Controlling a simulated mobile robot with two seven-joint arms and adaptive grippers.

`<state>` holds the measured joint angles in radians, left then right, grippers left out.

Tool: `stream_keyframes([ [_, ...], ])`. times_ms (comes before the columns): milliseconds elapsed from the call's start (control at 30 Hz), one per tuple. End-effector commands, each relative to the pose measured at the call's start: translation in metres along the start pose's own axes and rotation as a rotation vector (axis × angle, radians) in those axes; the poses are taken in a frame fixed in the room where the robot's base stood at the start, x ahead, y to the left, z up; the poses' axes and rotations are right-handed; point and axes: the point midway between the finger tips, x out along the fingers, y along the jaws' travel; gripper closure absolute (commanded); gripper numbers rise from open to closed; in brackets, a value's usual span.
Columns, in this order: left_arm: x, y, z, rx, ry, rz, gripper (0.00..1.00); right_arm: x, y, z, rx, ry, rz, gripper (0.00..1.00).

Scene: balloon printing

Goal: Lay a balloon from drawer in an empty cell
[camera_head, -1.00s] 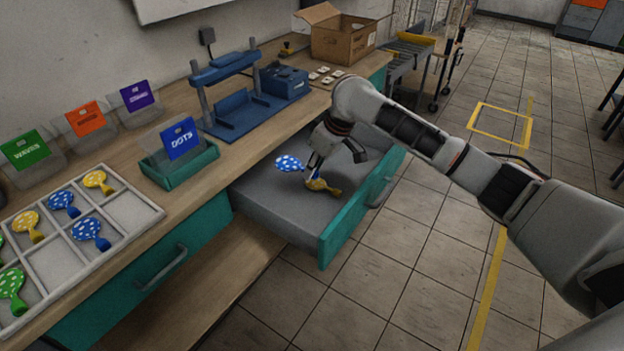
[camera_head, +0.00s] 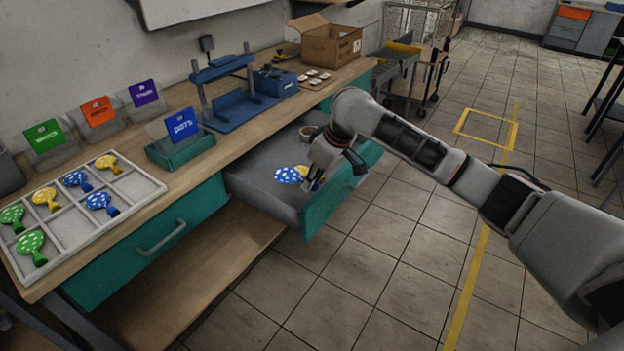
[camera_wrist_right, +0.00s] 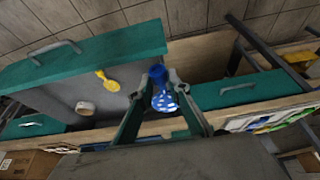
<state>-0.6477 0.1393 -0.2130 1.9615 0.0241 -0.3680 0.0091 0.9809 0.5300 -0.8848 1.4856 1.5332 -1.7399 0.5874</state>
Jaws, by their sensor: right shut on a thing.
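My right gripper (camera_head: 312,180) is shut on a blue balloon with white dots (camera_head: 287,175). In the right wrist view the same blue balloon (camera_wrist_right: 163,101) sits between the two fingers (camera_wrist_right: 159,86), above the drawer side. The white divided tray (camera_head: 133,201) on the bench holds yellow, blue and green balloons. Bare cells show at its right and near side. My left gripper is out of view.
A teal holder with a blue DOTS card (camera_head: 181,127) stands behind the tray, beside green, orange and purple cards. A blue press (camera_head: 225,95) and a cardboard box (camera_head: 331,42) stand farther along the bench. A small round cup (camera_head: 308,132) is in the drawer.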

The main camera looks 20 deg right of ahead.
Motion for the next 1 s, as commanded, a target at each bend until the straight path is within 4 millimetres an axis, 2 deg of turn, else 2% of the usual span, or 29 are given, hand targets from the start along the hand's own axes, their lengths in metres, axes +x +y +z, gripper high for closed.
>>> stream_keyframes([
  [33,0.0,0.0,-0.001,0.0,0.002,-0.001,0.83,0.001,-0.005,0.013,0.017,-0.004,0.009,0.9],
  [267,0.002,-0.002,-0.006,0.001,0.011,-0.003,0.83,0.001,-0.027,0.06,0.133,-0.005,0.057,0.9],
  [500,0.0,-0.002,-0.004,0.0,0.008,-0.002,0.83,0.0,-0.065,0.138,0.33,-0.005,0.138,0.9],
  [600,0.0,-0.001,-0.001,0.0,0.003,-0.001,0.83,0.0,-0.077,0.164,0.401,-0.005,0.168,0.9],
  [800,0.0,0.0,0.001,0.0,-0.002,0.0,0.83,0.0,-0.095,0.204,0.51,-0.005,0.213,0.9],
  [1000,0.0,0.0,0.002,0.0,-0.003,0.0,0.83,-0.001,-0.11,0.235,0.596,-0.004,0.247,0.9],
])
